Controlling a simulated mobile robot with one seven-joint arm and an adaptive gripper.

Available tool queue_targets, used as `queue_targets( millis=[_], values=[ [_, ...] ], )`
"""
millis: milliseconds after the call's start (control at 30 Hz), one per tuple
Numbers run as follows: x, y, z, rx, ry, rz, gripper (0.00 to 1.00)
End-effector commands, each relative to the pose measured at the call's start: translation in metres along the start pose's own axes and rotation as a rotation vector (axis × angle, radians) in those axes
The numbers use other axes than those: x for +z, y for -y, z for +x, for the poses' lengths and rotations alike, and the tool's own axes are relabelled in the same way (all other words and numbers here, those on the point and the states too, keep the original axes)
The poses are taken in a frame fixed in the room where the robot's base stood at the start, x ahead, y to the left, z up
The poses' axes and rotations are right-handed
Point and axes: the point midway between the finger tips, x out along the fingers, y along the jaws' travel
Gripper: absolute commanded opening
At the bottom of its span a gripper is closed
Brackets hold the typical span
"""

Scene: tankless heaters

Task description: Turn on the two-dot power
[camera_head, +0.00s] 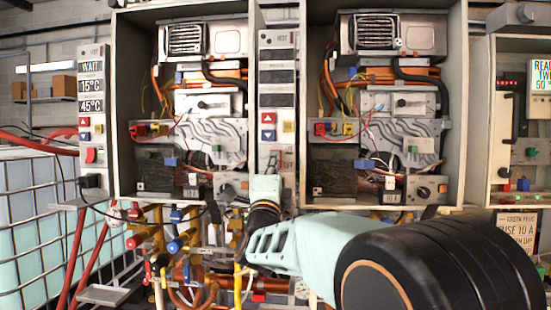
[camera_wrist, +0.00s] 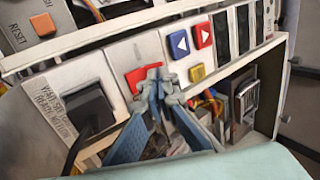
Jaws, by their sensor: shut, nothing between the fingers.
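A red power switch (camera_wrist: 143,78) is on a grey control panel (camera_wrist: 125,55) in the wrist view. My gripper (camera_wrist: 161,84) is shut and empty, with its blue fingertips over the right edge of this switch. I cannot tell whether they touch it. A black plug (camera_wrist: 90,108) sits beside the switch. Blue and red arrow buttons (camera_wrist: 191,40) and an orange button (camera_wrist: 197,73) are on the other side. The panel's displays (camera_wrist: 221,33) are dark. In the head view my gripper (camera_head: 267,183) covers the lower part of the middle panel (camera_head: 277,82). No dot marking is legible.
Two open heater cabinets flank the middle panel, the left (camera_head: 125,100) and right (camera_head: 457,100). A lit left panel (camera_head: 93,52) reads WAIT, 15°C and 45°C. A right display (camera_head: 540,75) is lit. Pipes and valves (camera_head: 180,245) crowd the space below.

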Motion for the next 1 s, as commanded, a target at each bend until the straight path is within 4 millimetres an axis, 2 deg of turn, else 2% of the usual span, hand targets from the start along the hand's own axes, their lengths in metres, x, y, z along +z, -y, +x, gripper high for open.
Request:
queue_targets(
  millis=[467,1000],
  values=[
    [0.000,0.001,0.003,0.007,0.000,0.000,0.00],
    [0.000,0.007,0.013,0.107,0.000,0.001,0.00]
  ],
)
